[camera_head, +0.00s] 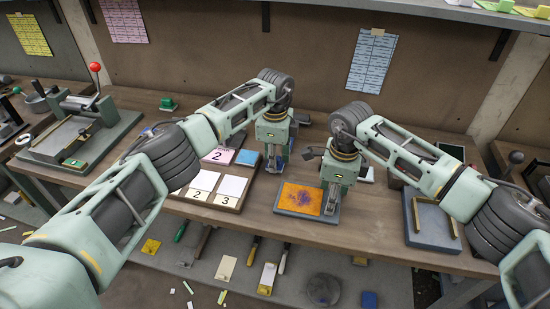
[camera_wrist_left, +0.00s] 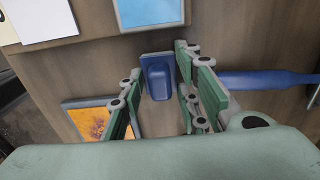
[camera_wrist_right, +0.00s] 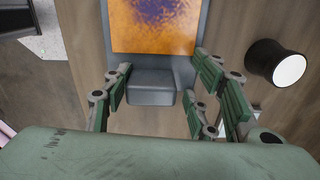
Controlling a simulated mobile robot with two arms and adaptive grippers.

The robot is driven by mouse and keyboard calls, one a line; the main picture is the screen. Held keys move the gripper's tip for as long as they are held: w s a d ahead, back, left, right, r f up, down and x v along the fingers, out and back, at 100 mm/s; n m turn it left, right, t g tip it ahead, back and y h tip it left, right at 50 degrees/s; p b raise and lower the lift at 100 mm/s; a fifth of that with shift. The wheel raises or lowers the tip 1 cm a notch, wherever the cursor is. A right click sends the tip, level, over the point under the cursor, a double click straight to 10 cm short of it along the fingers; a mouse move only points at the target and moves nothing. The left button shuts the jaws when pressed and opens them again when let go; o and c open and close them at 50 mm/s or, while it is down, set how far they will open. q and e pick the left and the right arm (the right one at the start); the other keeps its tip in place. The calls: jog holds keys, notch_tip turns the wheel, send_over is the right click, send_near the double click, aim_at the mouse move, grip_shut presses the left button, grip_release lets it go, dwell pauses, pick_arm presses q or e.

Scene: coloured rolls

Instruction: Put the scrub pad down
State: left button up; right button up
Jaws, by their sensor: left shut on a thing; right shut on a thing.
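A blue block with a raised grip, which I take for the scrub pad (camera_wrist_left: 157,80), is between the fingers of my left gripper (camera_wrist_left: 160,98). In the head view my left gripper (camera_head: 275,161) is shut on it at the middle of the bench; whether the pad touches the bench I cannot tell. My right gripper (camera_head: 331,200) is shut on the grey grip block (camera_wrist_right: 152,88) at the end of a grey plate. The plate carries an orange panel (camera_head: 300,199) with a purple stain, which also shows in the right wrist view (camera_wrist_right: 155,22).
A wooden board with numbered cards (camera_head: 226,188) lies left of the orange panel. A light blue square (camera_head: 247,157) is just left of my left gripper. A grey tray (camera_head: 431,224) stands at right, a lever press (camera_head: 80,130) at far left. Bare bench lies in front.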

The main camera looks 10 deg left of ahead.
pick_arm(q)
jog(key=shift+f, duration=0.3)
jog(key=o, duration=1.1)
jog(key=shift+f, duration=0.1)
jog(key=shift+o, duration=0.2)
